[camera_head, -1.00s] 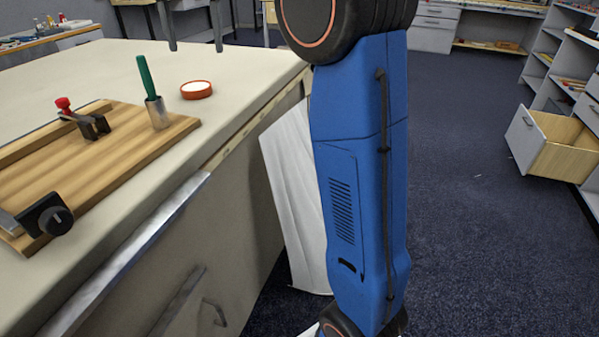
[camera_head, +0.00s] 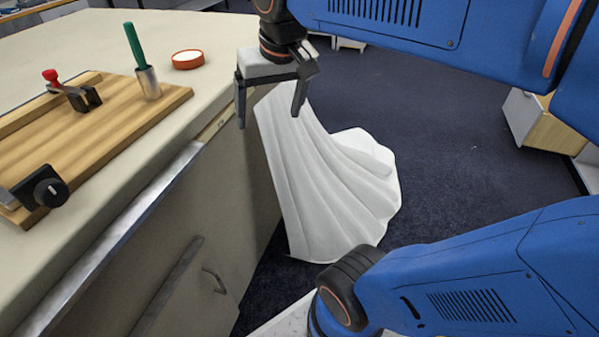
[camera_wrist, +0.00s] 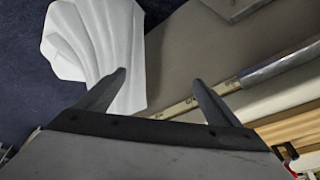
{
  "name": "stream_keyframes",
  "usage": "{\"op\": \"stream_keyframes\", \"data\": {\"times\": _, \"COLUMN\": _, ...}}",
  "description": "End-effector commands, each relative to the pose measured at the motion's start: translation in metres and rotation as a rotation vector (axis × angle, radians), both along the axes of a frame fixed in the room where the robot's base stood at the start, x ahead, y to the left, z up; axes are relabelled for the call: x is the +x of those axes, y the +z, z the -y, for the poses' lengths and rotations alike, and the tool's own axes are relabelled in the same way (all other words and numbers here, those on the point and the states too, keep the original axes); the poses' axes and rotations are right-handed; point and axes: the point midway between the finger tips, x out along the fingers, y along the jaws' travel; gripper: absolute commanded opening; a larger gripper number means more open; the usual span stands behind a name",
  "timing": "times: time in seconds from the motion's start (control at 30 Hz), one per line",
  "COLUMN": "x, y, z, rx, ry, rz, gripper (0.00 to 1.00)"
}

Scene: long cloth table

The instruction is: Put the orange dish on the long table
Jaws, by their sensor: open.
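The orange dish (camera_head: 187,59) is a small, round, shallow dish with an orange rim and a white inside. It sits on the pale worktop (camera_head: 215,30) near its right edge. My gripper (camera_head: 268,120) is open and empty, pointing down beside that edge, to the right of and nearer than the dish. In the wrist view my open fingers (camera_wrist: 160,76) have nothing between them, and the dish does not show. White draped cloth (camera_head: 335,185) hangs beyond the gripper; I cannot tell whether it belongs to the long table.
A wooden board (camera_head: 95,140) on the worktop carries a red-handled clamp (camera_head: 72,92), a black knob (camera_head: 42,190) and a metal cup (camera_head: 148,83) with a green-handled tool. An open drawer (camera_head: 545,130) stands at the right. Dark floor (camera_head: 440,120) lies clear between.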

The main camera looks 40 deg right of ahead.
Motion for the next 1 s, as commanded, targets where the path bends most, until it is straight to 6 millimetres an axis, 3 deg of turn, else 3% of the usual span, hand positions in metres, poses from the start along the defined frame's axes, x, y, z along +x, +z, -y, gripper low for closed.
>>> {"op": "stream_keyframes", "data": {"times": 0.03, "x": -0.017, "y": -0.015, "z": 0.002, "rx": -0.008, "ry": 0.020, "rz": 0.013, "gripper": 0.86}}
{"op": "stream_keyframes", "data": {"times": 0.2, "x": -0.060, "y": -0.065, "z": 0.005, "rx": -0.039, "ry": 0.097, "rz": 0.057, "gripper": 0.86}}
{"op": "stream_keyframes", "data": {"times": 0.4, "x": -0.090, "y": -0.105, "z": 0.007, "rx": -0.066, "ry": 0.157, "rz": 0.088, "gripper": 0.86}}
{"op": "stream_keyframes", "data": {"times": 0.57, "x": -0.097, "y": -0.116, "z": 0.008, "rx": -0.074, "ry": 0.171, "rz": 0.098, "gripper": 0.86}}
{"op": "stream_keyframes", "data": {"times": 1.0, "x": -0.096, "y": -0.115, "z": 0.008, "rx": -0.074, "ry": 0.171, "rz": 0.097, "gripper": 0.86}}
